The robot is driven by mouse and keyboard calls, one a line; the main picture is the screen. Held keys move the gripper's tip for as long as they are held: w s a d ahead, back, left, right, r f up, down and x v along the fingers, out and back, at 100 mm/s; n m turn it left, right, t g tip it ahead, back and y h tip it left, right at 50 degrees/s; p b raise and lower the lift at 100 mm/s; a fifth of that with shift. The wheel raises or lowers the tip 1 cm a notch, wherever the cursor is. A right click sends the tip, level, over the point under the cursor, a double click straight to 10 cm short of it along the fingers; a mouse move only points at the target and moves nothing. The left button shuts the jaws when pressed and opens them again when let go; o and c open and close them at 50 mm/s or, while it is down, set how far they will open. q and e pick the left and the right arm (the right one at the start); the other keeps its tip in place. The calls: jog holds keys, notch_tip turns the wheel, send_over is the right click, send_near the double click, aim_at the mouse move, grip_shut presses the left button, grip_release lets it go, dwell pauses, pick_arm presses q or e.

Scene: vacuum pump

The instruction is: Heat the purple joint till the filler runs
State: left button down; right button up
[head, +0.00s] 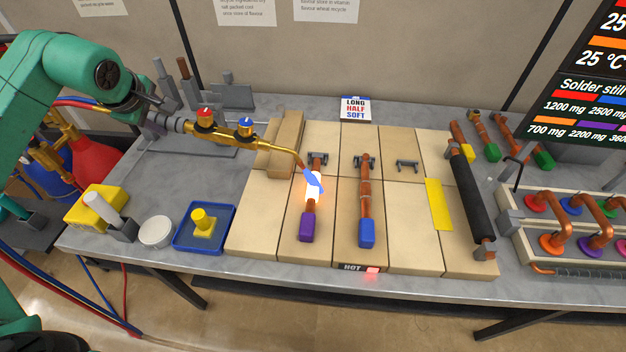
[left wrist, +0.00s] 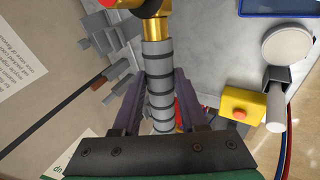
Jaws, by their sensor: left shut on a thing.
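My left gripper (head: 163,119) is shut on the grey ribbed handle of a brass torch (head: 262,143), which has a red and a blue knob. The handle (left wrist: 158,75) also shows between the fingers in the left wrist view. The torch nozzle points down to the right, and a blue flame (head: 314,183) leaves its tip. The flame meets the copper pipe with the purple end (head: 306,227), on the firebricks. The pipe's middle glows white to orange there. Whether filler is running cannot be told through the glow. My right gripper is not in view.
A blue-ended pipe (head: 366,232) lies to the right on the bricks (head: 412,225). A lit HOT lamp (head: 372,270) is at the front edge. A blue tray (head: 185,238), white round tin (head: 156,232) and yellow box (head: 90,205) stand at left. A sign (head: 355,108) stands behind.

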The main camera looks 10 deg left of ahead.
pick_arm(q)
notch_tip(320, 180, up, 9)
jog(key=p, duration=0.7)
jog(key=shift+f, duration=0.2)
jog(key=shift+w, duration=0.1)
